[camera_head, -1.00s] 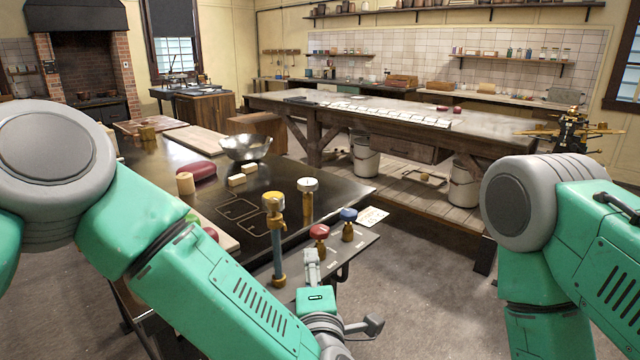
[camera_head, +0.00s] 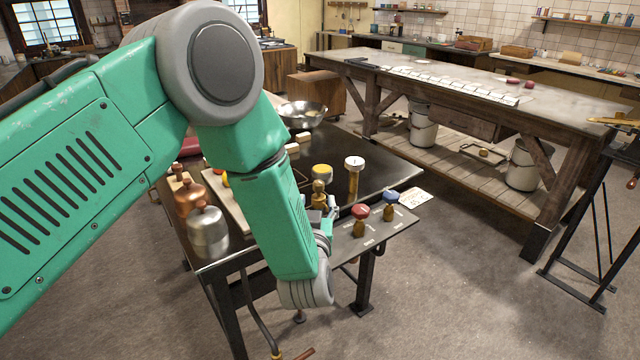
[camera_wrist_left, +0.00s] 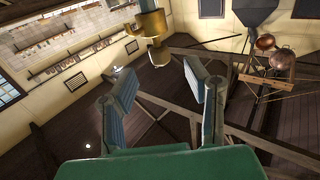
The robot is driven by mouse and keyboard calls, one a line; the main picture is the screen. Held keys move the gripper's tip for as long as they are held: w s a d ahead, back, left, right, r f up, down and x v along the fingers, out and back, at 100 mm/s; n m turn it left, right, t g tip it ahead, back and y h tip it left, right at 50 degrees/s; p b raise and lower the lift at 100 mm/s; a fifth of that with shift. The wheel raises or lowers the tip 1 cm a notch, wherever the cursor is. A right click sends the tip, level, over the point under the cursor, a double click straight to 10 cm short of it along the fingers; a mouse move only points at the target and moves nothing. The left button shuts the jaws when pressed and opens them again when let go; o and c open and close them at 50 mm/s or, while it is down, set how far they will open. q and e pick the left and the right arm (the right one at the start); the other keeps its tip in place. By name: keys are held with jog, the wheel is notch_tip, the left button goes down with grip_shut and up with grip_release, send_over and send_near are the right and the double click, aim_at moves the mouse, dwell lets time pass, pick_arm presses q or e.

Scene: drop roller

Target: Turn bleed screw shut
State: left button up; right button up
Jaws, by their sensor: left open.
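My left gripper (camera_head: 328,212) is at the near edge of the black table, mostly hidden by my forearm. It is beside a brass fitting (camera_head: 318,192) under a yellow-rimmed cap (camera_head: 322,172). In the left wrist view its two fingers (camera_wrist_left: 158,72) stand apart with nothing between them. A brass fitting (camera_wrist_left: 152,22) shows beyond the fingertips there, apart from them. A red knob (camera_head: 360,211) and a blue knob (camera_head: 391,197) stand on brass stems on the grey side panel. I cannot tell for certain which part is the bleed screw. My right gripper is not in view.
A white-capped brass post (camera_head: 354,164) stands behind the fitting. Copper (camera_head: 190,194) and grey metal (camera_head: 208,230) vessels sit at the table's left front. A steel bowl (camera_head: 303,113) is at the back.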

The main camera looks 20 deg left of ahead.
aim_at(320, 190)
pick_arm(q)
jog(key=x, duration=0.5)
jog(key=shift+w+d+p, duration=0.2)
jog(key=shift+w+p, duration=0.2)
jog(key=shift+w+a, duration=0.45)
jog(key=shift+a, duration=0.05)
jog(key=shift+d, duration=0.15)
grip_shut()
jog(key=shift+d, duration=0.1)
